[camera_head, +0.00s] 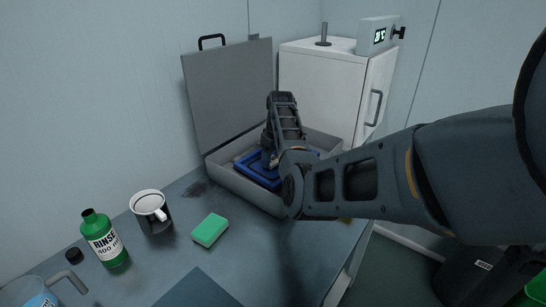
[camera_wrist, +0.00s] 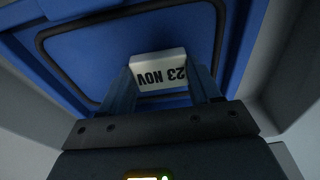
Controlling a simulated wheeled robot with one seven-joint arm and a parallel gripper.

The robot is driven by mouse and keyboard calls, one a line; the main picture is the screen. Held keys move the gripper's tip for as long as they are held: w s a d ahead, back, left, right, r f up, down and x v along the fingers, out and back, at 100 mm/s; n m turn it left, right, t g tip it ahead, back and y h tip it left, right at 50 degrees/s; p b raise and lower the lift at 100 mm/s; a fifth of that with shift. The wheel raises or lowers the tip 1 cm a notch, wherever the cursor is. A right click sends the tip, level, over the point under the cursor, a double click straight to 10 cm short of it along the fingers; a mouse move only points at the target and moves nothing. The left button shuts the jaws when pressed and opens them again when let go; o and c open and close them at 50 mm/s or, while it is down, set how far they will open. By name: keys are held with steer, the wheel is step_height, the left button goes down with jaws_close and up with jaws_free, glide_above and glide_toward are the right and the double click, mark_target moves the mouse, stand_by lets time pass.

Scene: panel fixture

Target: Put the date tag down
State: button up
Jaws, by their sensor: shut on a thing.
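The date tag (camera_wrist: 158,72) is a small white block with "23 NOV" on it, upside down in the wrist view. My gripper (camera_wrist: 163,85) is shut on it, one finger at each side. Behind the tag is a blue tray (camera_wrist: 85,60) with a dark rim line. Whether the tag touches the tray I cannot tell. In the head view my gripper (camera_head: 268,158) points down inside the open grey case, over the blue tray (camera_head: 258,178). The tag is hidden there by my arm.
The grey case (camera_head: 243,191) has its lid (camera_head: 232,95) raised at the back. A white cabinet (camera_head: 325,85) stands behind it.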

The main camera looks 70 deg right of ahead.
steer(key=shift+f, duration=0.2)
steer(key=o, duration=1.1)
steer(key=r, duration=0.4)
steer(key=s+r, duration=0.1)
steer(key=r, duration=0.3)
steer(key=r+b, duration=0.1)
steer(key=r, duration=0.3)
steer(key=shift+s+a, duration=0.35)
